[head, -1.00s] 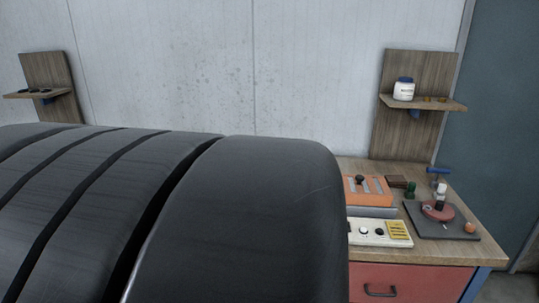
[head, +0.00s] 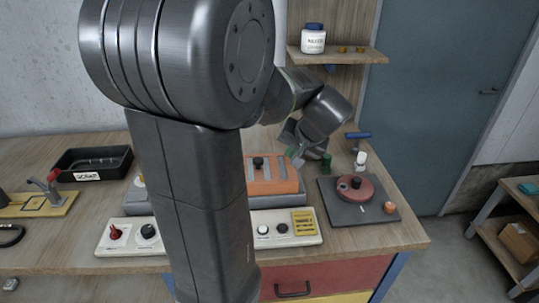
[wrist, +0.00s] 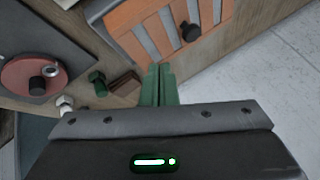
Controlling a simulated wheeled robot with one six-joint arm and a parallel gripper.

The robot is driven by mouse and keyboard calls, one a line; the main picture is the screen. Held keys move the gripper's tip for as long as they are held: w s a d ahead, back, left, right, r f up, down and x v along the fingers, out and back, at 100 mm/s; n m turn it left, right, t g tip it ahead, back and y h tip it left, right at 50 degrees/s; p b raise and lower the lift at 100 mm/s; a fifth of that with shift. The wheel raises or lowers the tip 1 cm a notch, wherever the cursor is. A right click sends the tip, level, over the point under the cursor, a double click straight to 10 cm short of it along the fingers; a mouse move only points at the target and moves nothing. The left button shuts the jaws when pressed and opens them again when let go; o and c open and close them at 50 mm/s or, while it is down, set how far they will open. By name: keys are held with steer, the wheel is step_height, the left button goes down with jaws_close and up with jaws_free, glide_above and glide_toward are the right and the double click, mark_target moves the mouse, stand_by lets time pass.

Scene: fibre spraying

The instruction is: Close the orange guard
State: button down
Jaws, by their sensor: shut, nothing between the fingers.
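The orange guard (head: 271,176) is a slotted cover with a black knob on top, on a grey base on the workbench; my arm hides its left part in the head view. In the wrist view the guard (wrist: 165,28) fills the top, with its knob toward its right side. My gripper (wrist: 158,70) has green fingers held together and empty. The fingertips appear beside the guard's edge in the wrist view; I cannot tell whether they touch it. In the head view my gripper (head: 298,163) is at the guard's right end.
A control panel (head: 280,243) with knobs lies in front of the guard. A red disc (head: 350,190) on a dark plate is to the right, with a green piece (head: 326,162) between. A black tray (head: 92,165) stands at left. A shelf with a jar (head: 313,40) is above.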

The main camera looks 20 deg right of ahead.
steer(key=p, duration=0.1)
glide_toward(269, 173)
steer(key=w+d+f, duration=0.2)
steer(key=w, duration=0.1)
steer(key=shift+f, duration=0.25)
steer(key=shift+w+a+p, duration=0.65)
steer(key=shift+w+a, duration=0.2)
steer(key=shift+w, duration=0.05)
steer(key=shift+w+a+f, duration=0.2)
steer(key=shift+w+a, duration=0.25)
steer(key=shift+a, duration=0.1)
